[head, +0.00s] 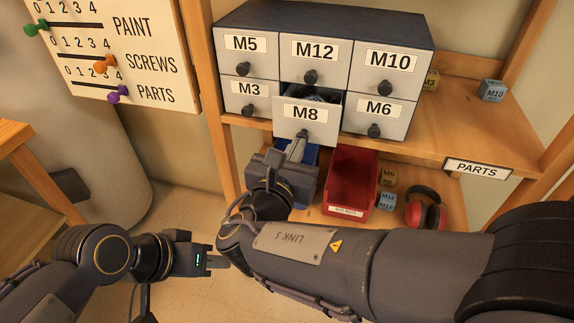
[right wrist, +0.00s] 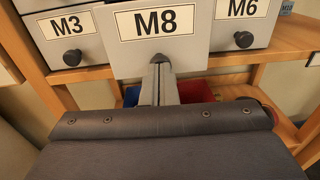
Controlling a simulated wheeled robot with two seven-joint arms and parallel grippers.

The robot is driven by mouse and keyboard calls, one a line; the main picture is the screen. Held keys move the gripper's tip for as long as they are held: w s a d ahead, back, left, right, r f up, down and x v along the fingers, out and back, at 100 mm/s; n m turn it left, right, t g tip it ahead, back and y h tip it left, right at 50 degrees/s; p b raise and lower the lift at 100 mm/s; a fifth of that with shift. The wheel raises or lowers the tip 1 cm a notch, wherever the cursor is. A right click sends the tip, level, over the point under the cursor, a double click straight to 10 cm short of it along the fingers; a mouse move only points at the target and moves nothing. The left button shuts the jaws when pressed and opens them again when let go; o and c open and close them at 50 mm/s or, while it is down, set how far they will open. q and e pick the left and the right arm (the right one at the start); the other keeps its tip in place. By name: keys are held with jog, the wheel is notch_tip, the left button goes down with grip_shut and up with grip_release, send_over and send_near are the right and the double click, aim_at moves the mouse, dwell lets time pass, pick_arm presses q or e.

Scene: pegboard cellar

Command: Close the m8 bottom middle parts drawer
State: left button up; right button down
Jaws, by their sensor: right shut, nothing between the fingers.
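The M8 drawer (head: 308,115) is the bottom middle one of a grey parts cabinet (head: 255,17). It is pulled out, and its front stands forward of its neighbours. Small dark contents show inside. My right gripper (head: 298,146) is shut and empty, with its fingertips at the drawer's knob, just below the M8 label. In the right wrist view the shut fingers (right wrist: 161,72) point at the M8 front (right wrist: 155,38) and hide most of the knob; I cannot tell whether they touch. My left gripper (head: 218,262) is low at the left, away from the cabinet; its fingers are hard to make out.
Drawers M5, M12, M10, M3 and M6 (head: 378,116) look shut. A red bin (head: 350,183), a blue bin (head: 312,155), small labelled blocks and red headphones (head: 425,207) sit on the lower shelf. A wooden post (head: 212,95) stands left of the cabinet.

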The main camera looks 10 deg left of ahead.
aim_at(303, 129)
jog(key=w, duration=0.6)
jog(key=shift+d, duration=0.1)
jog(key=shift+w+r, duration=0.1)
jog(key=shift+d+r, duration=0.1)
